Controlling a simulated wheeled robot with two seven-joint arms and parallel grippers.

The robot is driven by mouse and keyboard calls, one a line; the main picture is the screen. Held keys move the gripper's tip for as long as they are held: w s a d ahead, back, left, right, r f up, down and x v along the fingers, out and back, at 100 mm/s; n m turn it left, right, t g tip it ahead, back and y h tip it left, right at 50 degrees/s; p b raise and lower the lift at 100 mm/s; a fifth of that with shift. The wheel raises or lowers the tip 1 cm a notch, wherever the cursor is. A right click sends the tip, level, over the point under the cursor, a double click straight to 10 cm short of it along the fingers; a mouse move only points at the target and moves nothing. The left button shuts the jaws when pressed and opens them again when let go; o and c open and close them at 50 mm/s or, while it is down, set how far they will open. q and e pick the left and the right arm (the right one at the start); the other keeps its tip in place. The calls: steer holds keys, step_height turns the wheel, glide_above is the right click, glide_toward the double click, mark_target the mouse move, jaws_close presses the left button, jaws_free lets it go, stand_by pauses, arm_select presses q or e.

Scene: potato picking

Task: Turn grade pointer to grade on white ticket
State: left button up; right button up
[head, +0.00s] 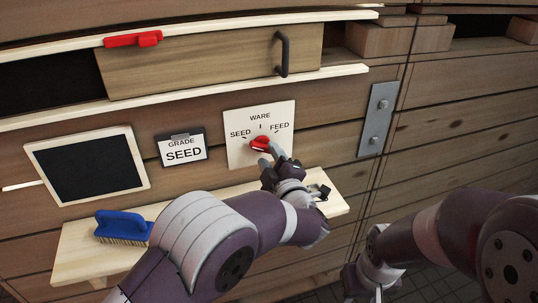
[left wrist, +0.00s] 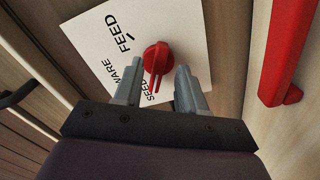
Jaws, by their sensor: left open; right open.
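The white ticket (head: 183,154) reads GRADE SEED and hangs in a dark holder left of the dial. The white dial plate (head: 282,108) carries SEED at left, WARE at top and FEED at right; it also shows in the left wrist view (left wrist: 185,25). The red grade pointer (head: 259,143) sits at its middle. In the left wrist view the pointer (left wrist: 156,57) has its narrow end near the SEED label; exact alignment is unclear. My left gripper (head: 268,163) is open, its fingers (left wrist: 157,80) either side of that end. My right gripper (head: 365,285) is open and empty, low at right.
A blue brush (head: 122,227) and a dark metal item (head: 318,191) lie on the wooden shelf (head: 80,263) below. A blackboard (head: 87,165) is at left. A red clip (head: 133,39) sits above on a ledge near the sliding panel's black handle (head: 283,54).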

arm_select(q)
steer(key=v, duration=1.1)
steer(key=shift+s, duration=0.2)
steer(key=shift+d+r, duration=0.1)
steer(key=shift+d, duration=0.05)
